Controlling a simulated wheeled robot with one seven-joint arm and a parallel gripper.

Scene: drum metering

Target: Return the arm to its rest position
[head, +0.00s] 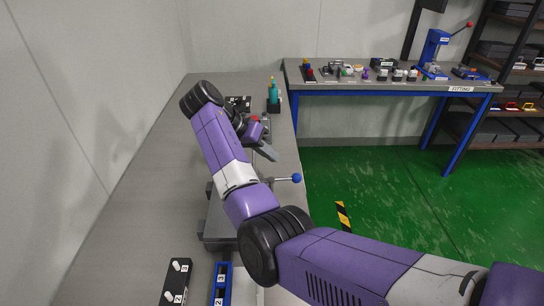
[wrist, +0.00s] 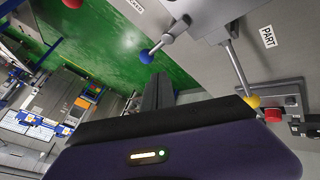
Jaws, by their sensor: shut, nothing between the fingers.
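My purple arm reaches over the grey bench (head: 125,200) in the head view and bends back at the wrist. My gripper (head: 270,153) points down to the right above the bench, near its right edge. In the wrist view my gripper's dark fingers (wrist: 158,92) are together with nothing between them. A lever with a blue ball (head: 296,178) sticks out below the gripper in the head view; it also shows close to the fingers in the wrist view (wrist: 145,56). My arm hides much of the grey machine (head: 217,232) under it.
A teal bottle (head: 273,93) stands at the bench's far end. A black switch block (head: 177,280) and a blue numbered rack (head: 221,285) lie at the near end. The wrist view shows a yellow-ball lever (wrist: 252,101) and a red button (wrist: 273,115). Green floor (head: 390,200) is open at right.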

